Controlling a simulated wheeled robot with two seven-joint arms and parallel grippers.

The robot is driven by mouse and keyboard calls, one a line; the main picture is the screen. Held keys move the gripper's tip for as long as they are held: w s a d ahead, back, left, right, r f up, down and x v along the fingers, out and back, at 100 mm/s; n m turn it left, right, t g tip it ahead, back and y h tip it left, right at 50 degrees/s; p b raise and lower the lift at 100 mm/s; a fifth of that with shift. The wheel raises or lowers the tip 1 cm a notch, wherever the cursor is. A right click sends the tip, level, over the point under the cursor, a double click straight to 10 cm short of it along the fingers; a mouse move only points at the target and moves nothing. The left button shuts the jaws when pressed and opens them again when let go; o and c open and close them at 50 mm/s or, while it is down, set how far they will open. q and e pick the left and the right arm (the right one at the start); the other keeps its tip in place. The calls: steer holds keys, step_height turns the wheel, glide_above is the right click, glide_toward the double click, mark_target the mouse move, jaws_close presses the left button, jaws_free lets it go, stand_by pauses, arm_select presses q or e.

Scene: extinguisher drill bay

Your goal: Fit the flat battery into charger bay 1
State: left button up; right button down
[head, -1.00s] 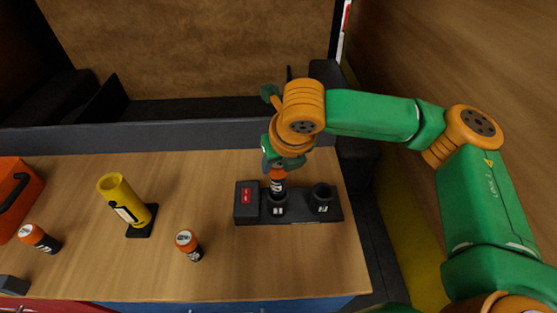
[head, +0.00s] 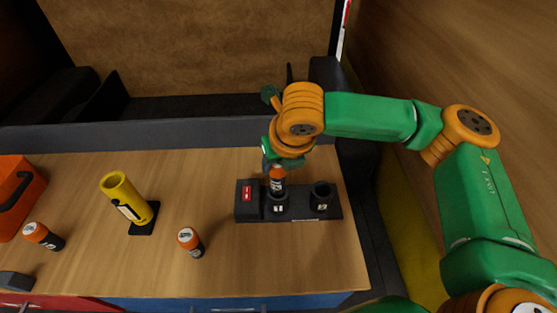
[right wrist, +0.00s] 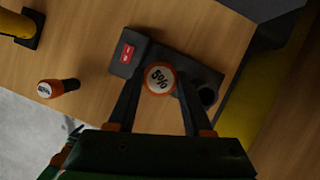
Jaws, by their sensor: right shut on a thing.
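My right gripper (right wrist: 158,108) is shut on the flat battery, an orange-topped cell marked 5% in the right wrist view (right wrist: 160,78). In the head view the flat battery (head: 277,177) is upright, with its lower end at the mouth of charger bay 1 (head: 278,207). I cannot tell how far it is inside. The dark charger (head: 247,212) has a red display at its left end. Charger bay 2 (head: 321,201), to the right, looks empty. My gripper hides part of the flat battery's top in the head view.
One orange-topped battery (head: 191,242) stands on the wooden table left of the charger, and another (head: 43,236) stands farther left. A yellow tube (head: 126,197) leans on a dark base. An orange case (head: 18,198) is at the left edge.

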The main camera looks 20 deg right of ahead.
mark_target(280, 182)
steer(key=shift+f+b, duration=0.65)
steer(key=shift+f, duration=3.1)
stand_by(0.4)
steer(key=shift+c, duration=1.2)
jaws_free()
steer(key=b+v, duration=0.1)
steer(key=v, duration=0.6)
steer(key=shift+s, duration=0.15)
